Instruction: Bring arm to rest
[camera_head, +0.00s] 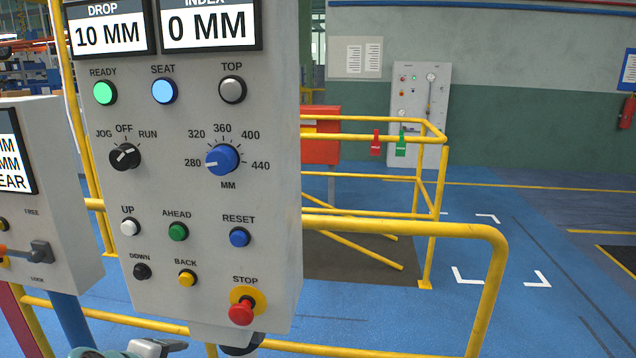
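The grey control panel (205,190) fills the left half of the head view. Its READY lamp (105,92) glows green and its SEAT lamp (165,91) glows blue. The TOP lamp (232,89) looks unlit. The signs above read DROP 10 MM and INDEX 0 MM. The white mark on the blue MM dial (222,159) points left, towards 280. The black JOG/OFF/RUN selector (125,157) sits left of it. A red STOP button (241,312) is at the lower right. A teal and grey part at the bottom edge seems to be mine. I see neither gripper's fingertips.
A second grey box (50,200) with a lever (35,252) stands at the left edge. Yellow rails (410,228) run behind and right of the panel. Blue floor (560,270) is open at the right.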

